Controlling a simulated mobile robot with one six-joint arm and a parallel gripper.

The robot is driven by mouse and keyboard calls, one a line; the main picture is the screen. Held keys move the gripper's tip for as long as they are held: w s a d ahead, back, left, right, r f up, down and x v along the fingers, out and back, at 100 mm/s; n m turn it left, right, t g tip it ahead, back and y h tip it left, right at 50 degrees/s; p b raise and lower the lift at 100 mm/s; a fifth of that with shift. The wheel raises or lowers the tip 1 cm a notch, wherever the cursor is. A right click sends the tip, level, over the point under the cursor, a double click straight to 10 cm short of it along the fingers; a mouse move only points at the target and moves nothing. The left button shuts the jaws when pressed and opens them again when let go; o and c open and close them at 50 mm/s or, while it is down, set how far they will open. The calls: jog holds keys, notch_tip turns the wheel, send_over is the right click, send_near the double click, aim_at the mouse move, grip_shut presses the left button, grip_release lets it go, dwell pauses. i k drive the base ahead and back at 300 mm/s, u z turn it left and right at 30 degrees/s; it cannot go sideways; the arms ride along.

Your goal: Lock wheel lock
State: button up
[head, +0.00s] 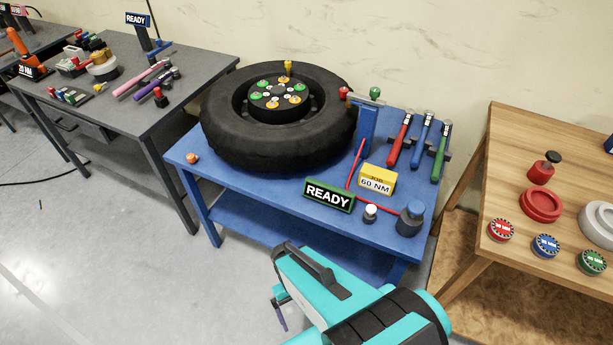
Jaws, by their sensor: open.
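A black tyre (228,134) lies flat on the blue workbench (215,168). Its hub (279,95) carries several green and orange caps, with a yellow-topped pin (288,68) upright at its far edge. A blue post (367,130) stands against the tyre's right side. A red knob (343,93) and a green knob (375,92) flank its top. This looks like the wheel lock, but no label shows; its state cannot be told. My gripper (281,308) is open and empty, low in front of the bench and well apart from the post. My turquoise arm partly hides it.
Red, blue and green torque wrenches (422,140) rest behind. A grey table (190,75) stands left, a wooden table (510,150) right.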

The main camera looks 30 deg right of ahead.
aim_at(192, 158)
jog(key=k, duration=1.35)
jog(key=u, duration=0.25)
jog(key=i, duration=0.55)
jog(key=u, duration=0.75)
jog(key=i, duration=1.05)
jog(key=u, duration=0.3)
